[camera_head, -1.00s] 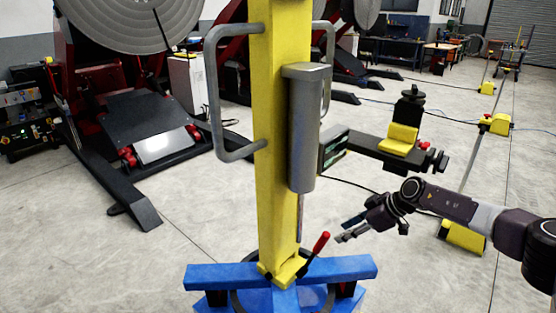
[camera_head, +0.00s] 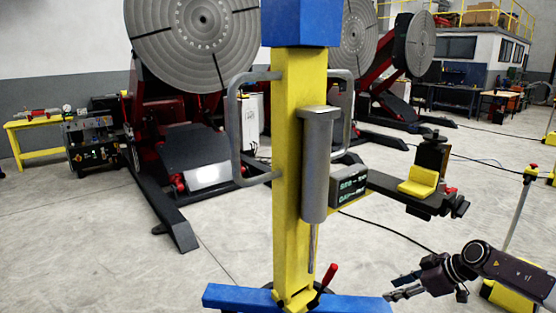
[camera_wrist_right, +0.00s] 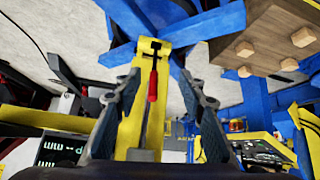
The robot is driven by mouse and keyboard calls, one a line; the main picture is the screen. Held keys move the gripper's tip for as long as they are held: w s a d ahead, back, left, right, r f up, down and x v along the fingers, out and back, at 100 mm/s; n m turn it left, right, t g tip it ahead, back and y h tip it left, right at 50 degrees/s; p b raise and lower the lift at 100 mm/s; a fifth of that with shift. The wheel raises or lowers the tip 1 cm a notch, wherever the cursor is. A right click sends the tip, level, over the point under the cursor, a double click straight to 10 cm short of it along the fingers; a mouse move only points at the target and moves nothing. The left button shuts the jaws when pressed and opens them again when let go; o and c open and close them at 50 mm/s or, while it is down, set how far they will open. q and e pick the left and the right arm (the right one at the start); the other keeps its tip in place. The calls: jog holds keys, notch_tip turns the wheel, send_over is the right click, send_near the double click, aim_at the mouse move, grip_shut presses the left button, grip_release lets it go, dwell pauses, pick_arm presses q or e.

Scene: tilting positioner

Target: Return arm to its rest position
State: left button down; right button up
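My right arm (camera_head: 512,270) comes in from the lower right of the head view. Its gripper (camera_head: 389,288) is at the bottom, right of the red-tipped lever (camera_head: 329,279) and apart from it. In the right wrist view the gripper (camera_wrist_right: 157,80) has its two dark fingers spread, with nothing between them touching. The red lever (camera_wrist_right: 153,86) shows beyond the gap, at the foot of the yellow post (camera_head: 287,165). My left gripper is in neither view.
The post has grey handles (camera_head: 236,140), a grey cylinder (camera_head: 315,160) and a blue base (camera_head: 235,297). A black arm with a yellow block (camera_head: 418,182) and a display box (camera_head: 348,188) stands behind. Large positioner discs (camera_head: 190,40) are further back. Open floor lies left (camera_head: 70,230).

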jog(key=w+a+f+t+y, duration=0.2)
jog(key=a+f+y, duration=0.1)
jog(key=a+f, duration=0.8)
jog(key=s+a+f+m+t+h, duration=0.15)
jog(key=s+f, duration=0.25)
jog(key=f, duration=0.4)
jog(key=s+a+f+m+t+h, duration=0.15)
jog(key=s+f, duration=0.25)
jog(key=f, duration=0.4)
jog(key=s+d+f+m+g+h+b, duration=0.1)
jog(key=s+d+f+m+g+h, duration=0.1)
jog(key=s+f, duration=0.9)
jog(key=s+d+f+m+g+h, duration=0.1)
jog(key=s+d+f+g+h, duration=0.15)
jog(key=s+f, duration=0.85)
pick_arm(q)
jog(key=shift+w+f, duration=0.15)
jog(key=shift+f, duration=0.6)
pick_arm(e)
jog(key=s+f+m+g, duration=0.1)
jog(key=s+f+g, duration=0.1)
jog(key=s, duration=1.4)
jog(key=s+f+g+h, duration=0.1)
jog(key=s+f+g, duration=0.2)
jog(key=s, duration=1.3)
jog(key=shift+s+a+f+m, duration=0.4)
jog(key=shift+f, duration=0.05)
